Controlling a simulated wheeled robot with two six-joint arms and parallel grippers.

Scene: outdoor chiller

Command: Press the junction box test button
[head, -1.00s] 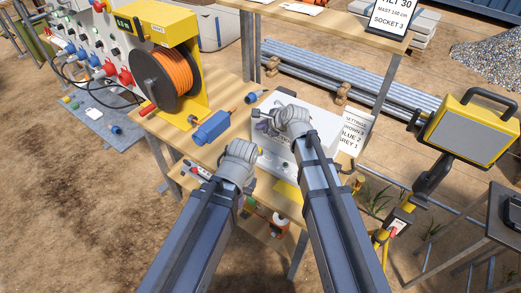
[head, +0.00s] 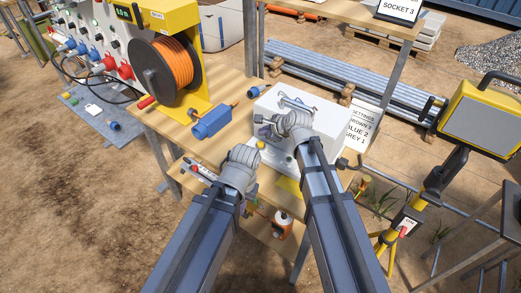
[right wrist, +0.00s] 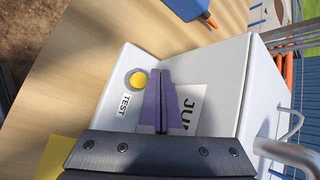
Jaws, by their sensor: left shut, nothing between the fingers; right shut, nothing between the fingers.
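The white junction box (head: 322,108) stands on the wooden bench, partly covered by my right arm in the head view. In the right wrist view its front panel (right wrist: 205,75) carries a round yellow button (right wrist: 137,80) labelled TEST and a white label reading "JU...". My right gripper (right wrist: 160,72) is shut and empty. Its fingertips appear just right of the button, over the panel; I cannot tell whether they touch it. In the head view the right gripper (head: 266,131) is at the box front. My left gripper (head: 240,165) is lower, left of the box, its fingers mostly hidden by the wrist.
A yellow floodlight (head: 480,110) stands further right. A lower shelf (head: 190,180) holds small items.

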